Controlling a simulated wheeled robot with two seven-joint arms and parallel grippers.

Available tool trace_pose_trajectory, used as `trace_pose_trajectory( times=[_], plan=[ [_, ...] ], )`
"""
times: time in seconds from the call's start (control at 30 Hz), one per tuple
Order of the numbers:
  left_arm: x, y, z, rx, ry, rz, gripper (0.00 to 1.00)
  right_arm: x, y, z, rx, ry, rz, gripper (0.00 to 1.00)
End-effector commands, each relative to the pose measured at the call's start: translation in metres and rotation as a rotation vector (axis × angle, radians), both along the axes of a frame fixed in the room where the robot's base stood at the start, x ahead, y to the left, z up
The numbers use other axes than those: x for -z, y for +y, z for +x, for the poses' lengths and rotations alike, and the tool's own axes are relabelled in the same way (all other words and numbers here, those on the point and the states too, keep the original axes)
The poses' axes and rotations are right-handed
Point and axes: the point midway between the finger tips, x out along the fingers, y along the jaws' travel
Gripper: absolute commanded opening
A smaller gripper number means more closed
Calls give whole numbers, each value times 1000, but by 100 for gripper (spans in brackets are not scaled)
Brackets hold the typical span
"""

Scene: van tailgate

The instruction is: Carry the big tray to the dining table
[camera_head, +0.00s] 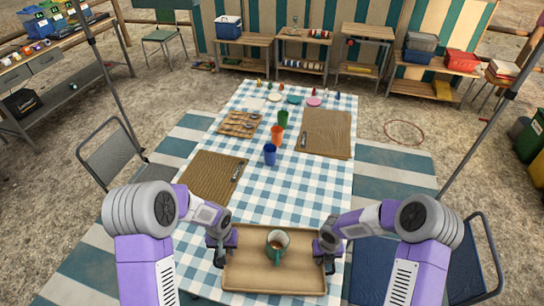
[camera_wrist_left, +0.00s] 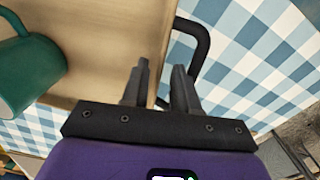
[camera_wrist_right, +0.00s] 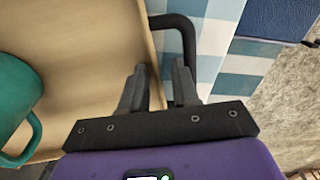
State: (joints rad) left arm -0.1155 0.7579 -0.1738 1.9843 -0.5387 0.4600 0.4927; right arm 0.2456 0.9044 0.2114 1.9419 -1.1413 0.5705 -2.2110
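The big tray (camera_head: 245,285) is light wood with black side handles and appears level over the near end of the dining table (camera_head: 290,205), which has a blue-and-white checked cloth. I cannot tell whether it touches the cloth. A teal mug (camera_head: 277,245) stands in the tray; it also shows in the left wrist view (camera_wrist_left: 35,75) and the right wrist view (camera_wrist_right: 15,100). My left gripper (camera_head: 222,250) is at the tray's left handle (camera_wrist_left: 200,45), fingers apart. My right gripper (camera_head: 327,250) is at the right handle (camera_wrist_right: 187,40), fingers apart. The fingers partly hide both handles.
Brown placemats (camera_head: 210,175) (camera_head: 327,133), a wooden cutlery board (camera_head: 238,124) and blue (camera_head: 270,155), orange (camera_head: 277,135) and green (camera_head: 283,118) cups occupy the table farther on. Clear cloth lies just beyond the tray. Chairs (camera_head: 112,155) (camera_head: 475,260) and thin poles flank the table.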

Motion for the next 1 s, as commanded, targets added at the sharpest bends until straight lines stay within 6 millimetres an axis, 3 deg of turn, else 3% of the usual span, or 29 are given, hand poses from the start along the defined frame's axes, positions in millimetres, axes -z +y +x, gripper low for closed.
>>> trace_pose_trajectory(
  times=[0.13,0.37,0.8,1.0],
  plan=[
    [-19,1,1,-2,-3,1,32,1,-1,0,1,2,-2,32],
    [-28,1,0,0,-1,1,32,-6,-2,0,3,0,-4,32],
    [-28,0,0,0,-1,0,32,-70,0,1,2,-5,0,32],
    [-27,0,0,1,-1,0,32,-81,0,0,0,-2,1,32]
  ],
)
